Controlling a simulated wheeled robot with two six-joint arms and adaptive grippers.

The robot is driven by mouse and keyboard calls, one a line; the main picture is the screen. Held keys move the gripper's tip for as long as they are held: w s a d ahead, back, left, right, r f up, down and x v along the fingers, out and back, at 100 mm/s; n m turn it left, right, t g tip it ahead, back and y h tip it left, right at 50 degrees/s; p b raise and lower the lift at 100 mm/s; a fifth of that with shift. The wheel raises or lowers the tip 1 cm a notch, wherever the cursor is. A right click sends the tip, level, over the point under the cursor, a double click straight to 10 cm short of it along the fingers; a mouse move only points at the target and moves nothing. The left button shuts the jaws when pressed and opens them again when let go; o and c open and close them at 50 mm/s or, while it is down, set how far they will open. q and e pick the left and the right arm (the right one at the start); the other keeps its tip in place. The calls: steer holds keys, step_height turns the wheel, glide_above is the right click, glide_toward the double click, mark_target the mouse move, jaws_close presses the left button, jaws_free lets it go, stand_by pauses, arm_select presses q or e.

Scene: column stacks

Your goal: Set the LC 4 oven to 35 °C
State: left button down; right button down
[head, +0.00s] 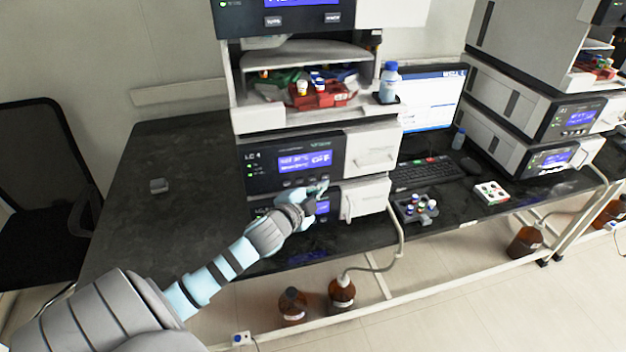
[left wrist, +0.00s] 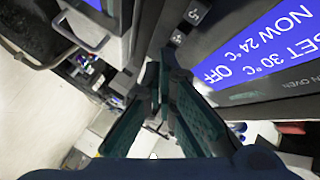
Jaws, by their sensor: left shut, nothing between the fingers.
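The LC 4 oven (head: 268,172) is a dark-fronted unit in the middle stack, with a blue display (head: 305,161) and a row of buttons below it. In the left wrist view the display (left wrist: 235,60) appears tilted and reads SET 30 °C, NOW 24 °C, OFF. A small button marked +5 (left wrist: 178,39) shows near the fingertips, with another button (left wrist: 195,12) beside it. My left gripper (head: 322,187) is shut and empty, its tips at the lower right of the oven panel. I cannot tell whether they touch a button. My right gripper is not in view.
Another unit with a display sits below the oven, partly hidden by my left gripper. A tray of red and green items (head: 320,95) and a bottle (head: 389,82) are above. A vial rack (head: 415,208) and keyboard (head: 437,172) lie to the right. The left bench (head: 165,150) is mostly clear.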

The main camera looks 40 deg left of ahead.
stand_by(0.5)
arm_select(q)
steer(key=shift+w+a, duration=0.25)
steer(key=shift+a, duration=0.15)
steer(key=shift+w+a, duration=0.25)
steer(key=shift+a, duration=0.05)
stand_by(0.6)
steer(key=shift+d+p, duration=0.1)
steer(key=shift+p, duration=0.25)
steer(key=shift+s+d+p, duration=0.4)
steer(key=shift+s+d, duration=0.1)
steer(key=shift+d, duration=0.05)
steer(key=s+d+p, duration=0.1)
steer(key=d, duration=0.1)
steer(key=s+d+p, duration=0.1)
steer(key=s+d, duration=0.1)
steer(key=shift+d, duration=0.1)
